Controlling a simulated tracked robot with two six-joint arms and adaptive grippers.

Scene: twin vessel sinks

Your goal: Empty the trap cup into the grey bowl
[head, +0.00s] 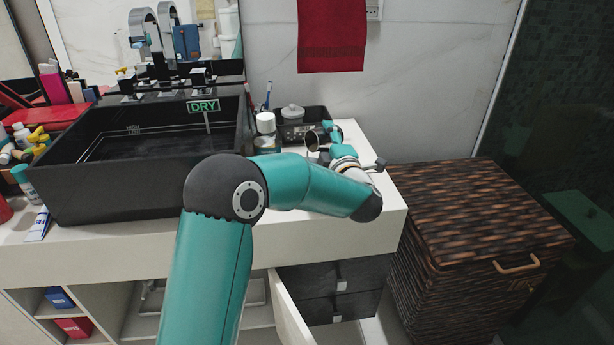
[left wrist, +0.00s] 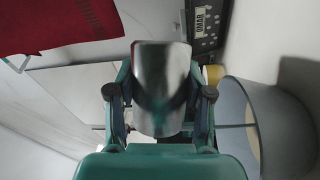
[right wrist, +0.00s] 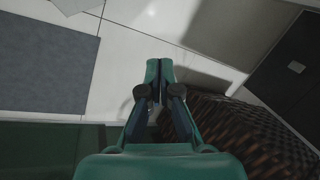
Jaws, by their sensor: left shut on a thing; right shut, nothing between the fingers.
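The metal trap cup (left wrist: 162,88) is held between the fingers of my left gripper (left wrist: 160,105) in the left wrist view. In the head view the cup (head: 312,141) is tilted above the white counter, its dark mouth showing, with my left gripper (head: 329,135) on its right. A grey round vessel (left wrist: 285,125), apparently the grey bowl, stands beside the cup in the left wrist view. I cannot make the bowl out in the head view. The cup's contents are not visible. My right gripper (right wrist: 160,95) is shut and empty, seen only in the right wrist view.
A dark tray (head: 318,113) with a white lidded jar (head: 292,112) and a white bottle (head: 266,124) stand behind the cup. A wicker hamper (head: 470,205) is at the right.

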